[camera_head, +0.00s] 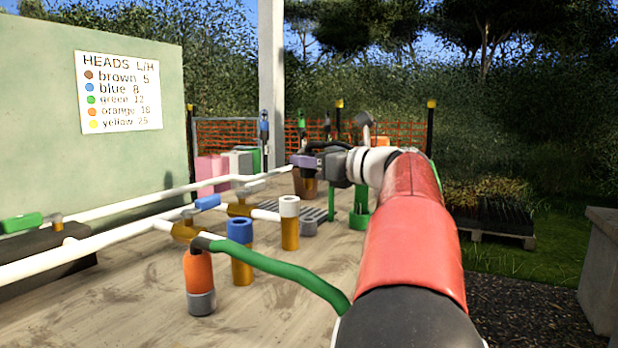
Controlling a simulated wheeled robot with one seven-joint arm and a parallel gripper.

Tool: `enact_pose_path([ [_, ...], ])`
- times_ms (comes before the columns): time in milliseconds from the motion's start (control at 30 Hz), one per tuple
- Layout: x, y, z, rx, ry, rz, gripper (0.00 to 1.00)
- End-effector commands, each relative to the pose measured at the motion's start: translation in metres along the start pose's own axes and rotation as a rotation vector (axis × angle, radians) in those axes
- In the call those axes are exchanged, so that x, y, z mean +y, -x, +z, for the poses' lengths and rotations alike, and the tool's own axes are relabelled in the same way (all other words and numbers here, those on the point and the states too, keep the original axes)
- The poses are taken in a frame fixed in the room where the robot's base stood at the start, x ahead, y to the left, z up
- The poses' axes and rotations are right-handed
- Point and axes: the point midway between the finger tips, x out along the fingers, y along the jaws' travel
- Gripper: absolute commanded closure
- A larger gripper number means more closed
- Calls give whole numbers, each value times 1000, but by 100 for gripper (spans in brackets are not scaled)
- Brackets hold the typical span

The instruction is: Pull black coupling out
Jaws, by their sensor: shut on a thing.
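My gripper (306,162) is far out over the table, at the end of my red and white arm. It is shut on a small dark piece (311,172), which looks like the black coupling. Fingers hide most of it. I cannot tell whether the two are joined or apart.
White pipes (110,238) cross the left of the table (240,315). An orange and grey cylinder (199,280), a blue-topped brass post (241,255) and a white-topped one (290,225) stand in front. A green holder (360,212) is right of the gripper. A sign board (120,92) stands at left.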

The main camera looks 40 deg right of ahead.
Motion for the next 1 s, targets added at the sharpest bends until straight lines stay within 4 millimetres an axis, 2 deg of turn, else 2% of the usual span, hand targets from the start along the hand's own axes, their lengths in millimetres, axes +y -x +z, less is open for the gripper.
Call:
enact_pose_path([
  [100, 0, 0, 8, 0, -1, 0, 91],
  [533, 0, 0, 11, 0, -1, 0, 91],
  [1000, 0, 0, 34, 0, -1, 0, 91],
])
